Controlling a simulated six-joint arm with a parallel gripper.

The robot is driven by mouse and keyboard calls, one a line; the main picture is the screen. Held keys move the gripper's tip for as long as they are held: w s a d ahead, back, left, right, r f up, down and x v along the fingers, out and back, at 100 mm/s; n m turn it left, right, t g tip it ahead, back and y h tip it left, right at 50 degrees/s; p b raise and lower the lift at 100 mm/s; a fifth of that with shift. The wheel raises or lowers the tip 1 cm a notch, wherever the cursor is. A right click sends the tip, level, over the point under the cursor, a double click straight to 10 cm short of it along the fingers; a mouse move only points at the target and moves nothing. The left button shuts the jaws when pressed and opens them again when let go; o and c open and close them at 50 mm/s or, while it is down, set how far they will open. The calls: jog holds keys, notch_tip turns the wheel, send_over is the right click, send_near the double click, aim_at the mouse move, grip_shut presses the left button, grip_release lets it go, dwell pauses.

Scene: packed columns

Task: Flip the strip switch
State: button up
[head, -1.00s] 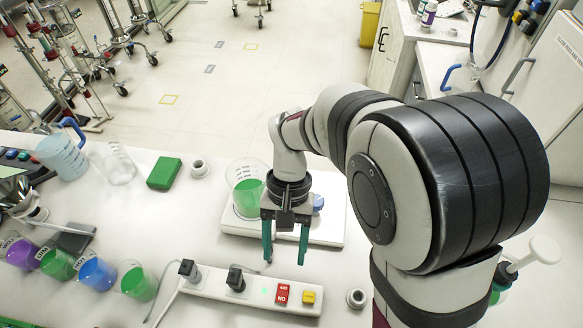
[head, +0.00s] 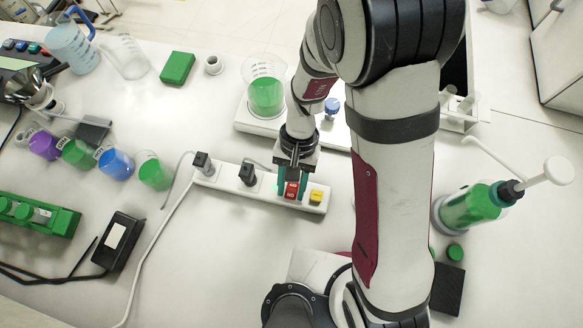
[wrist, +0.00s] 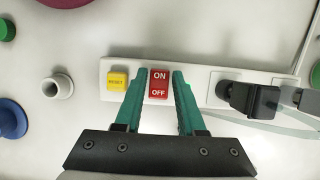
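The power strip (head: 229,180) is white and lies on the bench, with two black plugs in it. Its red switch (head: 291,191) is at the right part of the strip in the head view. In the wrist view the red switch (wrist: 159,84) reads ON at one end and OFF at the other. A yellow RESET button (wrist: 117,81) sits beside it. My gripper (wrist: 159,76) has its two green fingers apart, one on each side of the red switch, with nothing between them but the switch. Whether the fingertips touch the strip, I cannot tell.
A black plug (wrist: 254,97) stands close to one finger. A beaker of green liquid (head: 266,94) on a white plate is behind the strip. A pump bottle (head: 470,206) stands right of my arm. Bench in front of the strip is mostly clear.

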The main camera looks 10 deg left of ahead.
grip_shut()
jog(key=g, duration=0.2)
jog(key=w+g, duration=0.1)
jog(key=shift+g, duration=0.4)
jog(key=shift+o, duration=2.3)
grip_release()
